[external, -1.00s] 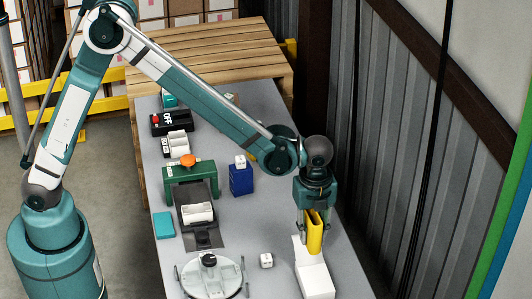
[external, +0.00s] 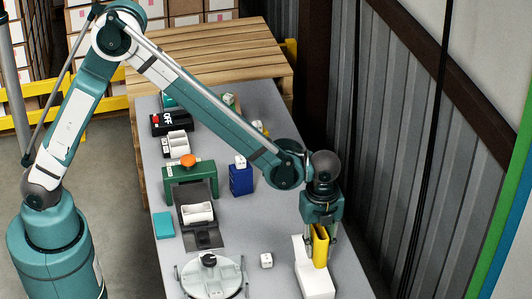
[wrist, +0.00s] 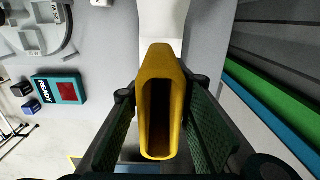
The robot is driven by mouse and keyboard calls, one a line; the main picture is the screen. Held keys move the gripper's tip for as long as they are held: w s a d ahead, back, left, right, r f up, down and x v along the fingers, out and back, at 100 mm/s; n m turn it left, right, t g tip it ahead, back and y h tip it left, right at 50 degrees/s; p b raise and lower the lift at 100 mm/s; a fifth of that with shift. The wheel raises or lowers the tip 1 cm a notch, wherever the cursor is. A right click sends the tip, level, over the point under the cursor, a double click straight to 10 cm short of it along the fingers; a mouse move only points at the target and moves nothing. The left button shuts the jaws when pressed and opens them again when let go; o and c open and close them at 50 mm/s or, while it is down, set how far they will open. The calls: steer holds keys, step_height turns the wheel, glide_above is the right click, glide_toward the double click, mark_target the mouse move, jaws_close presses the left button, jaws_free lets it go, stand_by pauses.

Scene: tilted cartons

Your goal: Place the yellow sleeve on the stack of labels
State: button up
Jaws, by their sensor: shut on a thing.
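The yellow sleeve (external: 320,246) is upright between the fingers of my gripper (external: 320,240), which is shut on it. In the wrist view the sleeve (wrist: 161,100) is a hollow yellow shell with its open end facing the camera, and the dark finger pads of my gripper (wrist: 158,120) lie along both sides. The sleeve is close above or beside a white block (external: 316,282) at the table's right edge; I cannot tell whether they touch. White pieces (external: 197,212) lie in a dark tray by the green device; I cannot tell which white thing is the stack of labels.
A green device with an orange knob (external: 188,160), a blue box (external: 241,180) and a round grey plate (external: 211,277) stand on the grey table. A corrugated wall (external: 395,150) runs along the right side.

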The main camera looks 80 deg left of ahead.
mark_target(318, 244)
steer(key=shift+f, duration=2)
steer(key=shift+f+b, duration=0.3)
steer(key=shift+f, duration=1.6)
steer(key=shift+f, duration=0.15)
steer(key=o, duration=0.9)
steer(key=shift+r, duration=0.2)
step_height(318, 244, up, 12)
steer(key=shift+p, duration=0.5)
